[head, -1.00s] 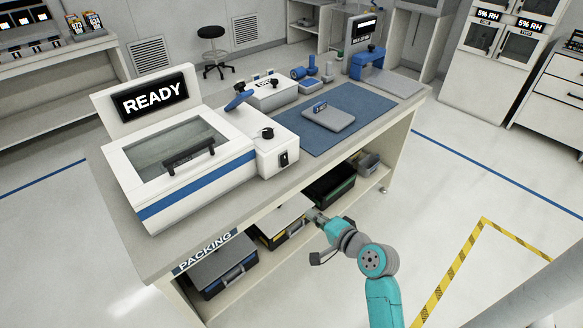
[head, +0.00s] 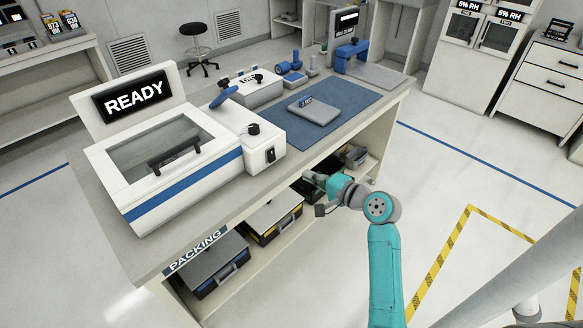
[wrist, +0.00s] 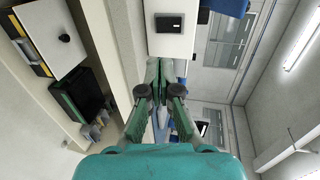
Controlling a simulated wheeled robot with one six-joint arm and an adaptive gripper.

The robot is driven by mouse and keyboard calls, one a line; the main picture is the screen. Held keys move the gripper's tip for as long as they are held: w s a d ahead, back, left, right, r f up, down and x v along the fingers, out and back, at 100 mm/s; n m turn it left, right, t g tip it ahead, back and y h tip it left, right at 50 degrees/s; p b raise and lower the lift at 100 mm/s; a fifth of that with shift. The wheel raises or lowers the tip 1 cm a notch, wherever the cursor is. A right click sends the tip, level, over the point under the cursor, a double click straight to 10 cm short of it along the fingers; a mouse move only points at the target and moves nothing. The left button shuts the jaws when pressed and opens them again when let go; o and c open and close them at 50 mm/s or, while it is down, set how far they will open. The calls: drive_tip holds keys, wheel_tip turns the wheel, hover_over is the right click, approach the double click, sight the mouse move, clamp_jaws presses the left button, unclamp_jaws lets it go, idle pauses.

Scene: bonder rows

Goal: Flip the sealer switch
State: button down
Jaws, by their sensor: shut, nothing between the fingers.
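The sealer (head: 165,150) is a white machine with a blue stripe and a READY display, standing on the left end of the packing bench. Its switch (head: 271,155) is a small black rocker on the front face of the white side box, below a black knob (head: 253,129). In the wrist view the dark switch (wrist: 169,24) shows on a white panel at the top, beyond the fingers. My gripper (head: 308,178) is in front of the bench edge, lower than the switch and to its right, apart from it. In the wrist view my gripper (wrist: 161,88) is shut and empty.
The bench (head: 215,208) has a lower shelf with several cases, including a yellow-black case (head: 272,218). A blue mat (head: 345,103) with a grey flat item (head: 314,110) lies right of the sealer.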

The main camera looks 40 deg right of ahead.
sight(273, 160)
drive_tip(key=x, duration=1.3)
drive_tip(key=shift+w+f, duration=0.1)
drive_tip(key=shift+w, duration=0.15)
drive_tip(key=shift+w+f, duration=0.1)
drive_tip(key=shift+w, duration=0.2)
drive_tip(key=shift+s, duration=0.15)
